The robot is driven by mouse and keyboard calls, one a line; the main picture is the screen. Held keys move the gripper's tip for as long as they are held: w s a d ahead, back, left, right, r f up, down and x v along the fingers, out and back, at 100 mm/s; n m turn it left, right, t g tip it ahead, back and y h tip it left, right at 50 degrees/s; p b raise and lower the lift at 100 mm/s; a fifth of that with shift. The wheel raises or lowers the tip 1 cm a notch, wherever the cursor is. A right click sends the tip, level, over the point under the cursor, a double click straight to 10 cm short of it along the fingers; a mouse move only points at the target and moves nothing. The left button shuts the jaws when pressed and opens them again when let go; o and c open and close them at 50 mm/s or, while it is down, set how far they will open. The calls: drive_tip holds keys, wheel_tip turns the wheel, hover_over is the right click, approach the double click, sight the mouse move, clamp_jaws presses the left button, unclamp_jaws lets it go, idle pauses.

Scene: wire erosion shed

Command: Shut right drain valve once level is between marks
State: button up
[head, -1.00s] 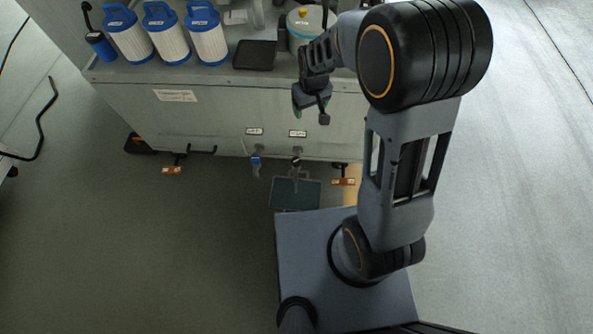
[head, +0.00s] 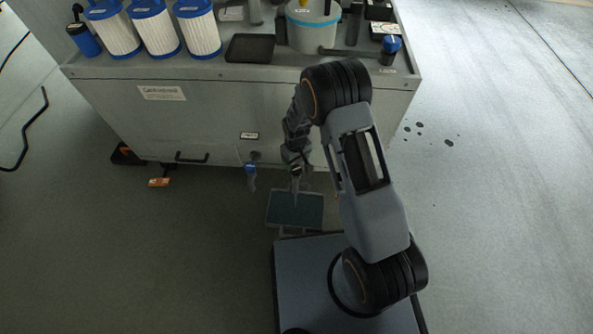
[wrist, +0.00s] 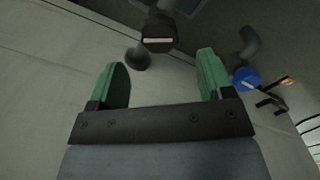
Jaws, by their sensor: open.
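In the wrist view, a valve with a round black knob (wrist: 158,38) bearing a white bar shows just beyond and between my fingertips. In the head view this right valve is mostly hidden behind my gripper (head: 296,168). My gripper's two green fingers (wrist: 163,76) are open and empty, apart from the knob as far as I can tell. The left valve has a blue handle (head: 251,172) and also shows at the right of the wrist view (wrist: 246,79). A level gauge or its marks cannot be made out.
The valves sit low on the front of a grey cabinet (head: 130,110). A teal-floored tray (head: 295,208) lies under them. White filters (head: 158,34), a black tray (head: 250,48) and a bucket (head: 313,27) stand on top. Open floor lies at left and right.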

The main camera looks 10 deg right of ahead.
sight(296, 168)
drive_tip(key=shift+f+b, duration=0.95)
drive_tip(key=shift+f, duration=1.95)
drive_tip(key=c, duration=0.9)
